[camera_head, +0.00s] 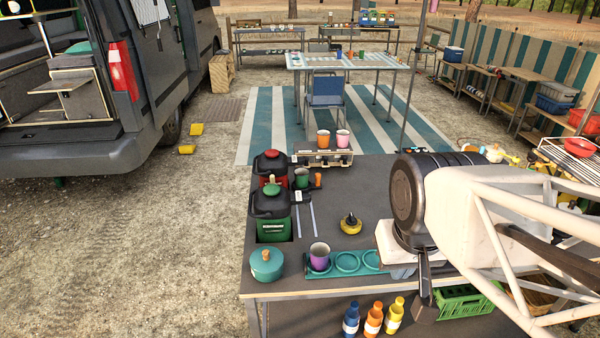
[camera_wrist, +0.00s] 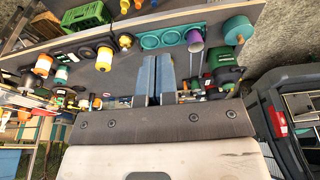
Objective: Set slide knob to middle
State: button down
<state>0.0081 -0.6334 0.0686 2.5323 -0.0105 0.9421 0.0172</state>
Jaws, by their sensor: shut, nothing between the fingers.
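In the head view, two pale parallel rails (camera_head: 313,220) run along the dark table top, right of the green canister. In the wrist view the fingers hide most of this area and I cannot make out the knob. My gripper (camera_wrist: 156,58) is shut and empty, with its two blue-grey fingers side by side. In the head view my arm is at the right, apart from the rails.
The green canister (camera_head: 270,228) and red canister (camera_head: 271,165) stand left of the rails. A teal pot (camera_head: 266,264), purple cup (camera_head: 319,256) and teal tray (camera_head: 346,264) are nearer. A yellow-black item (camera_head: 350,223) stands to the right. Table surface around it is clear.

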dwell(0.4)
jog(key=c, duration=1.5)
grip_release()
jog(key=shift+c, duration=0.2)
jog(key=o, duration=0.5)
jog(key=shift+w+r, duration=0.2)
jog(key=shift+w, duration=0.25)
jog(key=shift+o, duration=0.6)
jog(key=w+r+n, duration=0.3)
jog(key=w+n, duration=0.3)
jog(key=w, duration=1)
jog(key=shift+w+a+g, duration=0.25)
jog(key=shift+w+g, duration=0.05)
jog(key=n+g, duration=0.2)
jog(key=n, duration=1.5)
send_over(318, 174)
jog(key=f, duration=2.2)
jog(key=shift+s+d+f, duration=0.1)
jog(key=shift+s+f, duration=0.1)
jog(key=shift+f, duration=0.05)
jog(key=shift+w+f+n, duration=0.25)
jog(key=shift+n, duration=0.05)
jog(key=shift+f, duration=0.1)
